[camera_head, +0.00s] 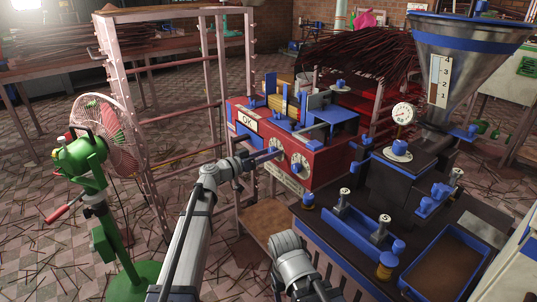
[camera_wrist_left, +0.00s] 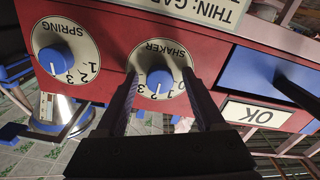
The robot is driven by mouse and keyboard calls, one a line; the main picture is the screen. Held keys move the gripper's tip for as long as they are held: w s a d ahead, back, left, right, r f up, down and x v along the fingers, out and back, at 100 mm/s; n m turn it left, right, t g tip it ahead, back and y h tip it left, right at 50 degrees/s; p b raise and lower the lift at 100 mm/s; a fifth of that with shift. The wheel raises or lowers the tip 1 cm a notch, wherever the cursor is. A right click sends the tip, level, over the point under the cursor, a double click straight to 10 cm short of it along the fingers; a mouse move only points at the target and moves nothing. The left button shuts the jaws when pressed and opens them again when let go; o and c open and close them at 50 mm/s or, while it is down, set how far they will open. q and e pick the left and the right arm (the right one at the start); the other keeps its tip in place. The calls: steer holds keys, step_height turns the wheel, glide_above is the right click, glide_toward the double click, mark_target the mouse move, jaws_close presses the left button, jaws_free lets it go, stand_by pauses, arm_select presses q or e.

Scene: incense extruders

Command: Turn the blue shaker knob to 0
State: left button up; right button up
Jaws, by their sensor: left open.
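The blue shaker knob (camera_wrist_left: 159,82) sits on a cream dial (camera_wrist_left: 160,60) marked SHAKER, upside down in the left wrist view. Its white mark points toward the picture's bottom, among the printed digits; I cannot tell exactly which digit it meets. In the head view the shaker dial (camera_head: 278,147) is on the red machine's front. My left gripper (camera_head: 268,156) is close to that dial. In the left wrist view its fingers (camera_wrist_left: 161,92) are open, one on each side of the knob; contact is unclear. My right arm shows at the bottom of the head view, its gripper out of view.
The spring dial (camera_wrist_left: 65,50) with its blue knob is beside the shaker dial. An OK sign (camera_head: 247,121) is on the other side. A pink rack (camera_head: 160,120) and a green fan (camera_head: 85,155) stand left. A dark bench (camera_head: 330,235) with blue fittings stands right.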

arm_select(q)
jaws_close()
stand_by(0.5)
steer(key=shift+n, duration=0.3)
steer(key=n, duration=1.3)
steer(key=shift+r, duration=0.1)
steer(key=shift+n, duration=0.4)
stand_by(0.3)
jaws_free()
